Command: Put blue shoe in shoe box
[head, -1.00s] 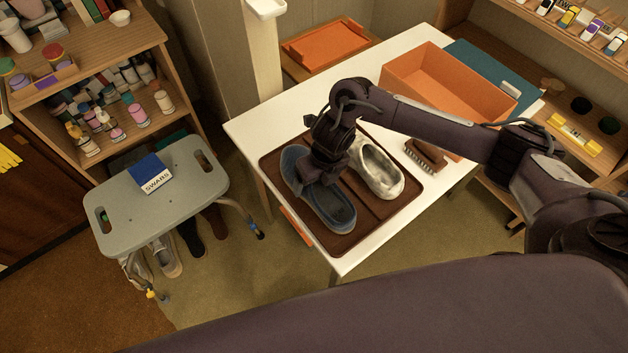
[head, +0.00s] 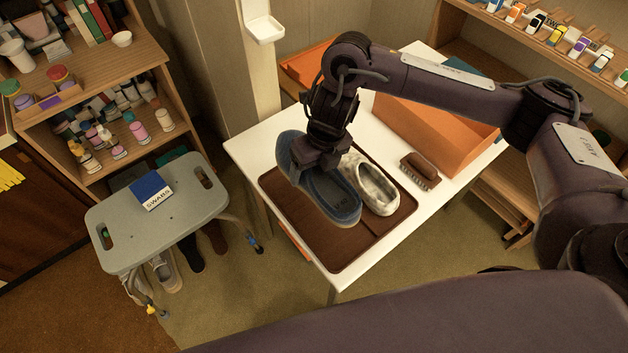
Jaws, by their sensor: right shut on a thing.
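The blue shoe (head: 335,198) is held by my right gripper (head: 318,165) above the brown tray (head: 352,248), and looks raised off it. The right gripper is shut on the shoe's upper side, and its fingertips are partly hidden by the shoe. The orange shoe box (head: 455,145) stands open at the table's back right, partly hidden behind my right arm. My left gripper is not in view.
A white-and-grey shoe (head: 376,190) lies on the tray just right of the blue shoe. A brown brush (head: 420,170) lies on the white table (head: 258,148) between tray and box. An orange lid (head: 305,66) lies behind. A grey stool (head: 165,222) stands left.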

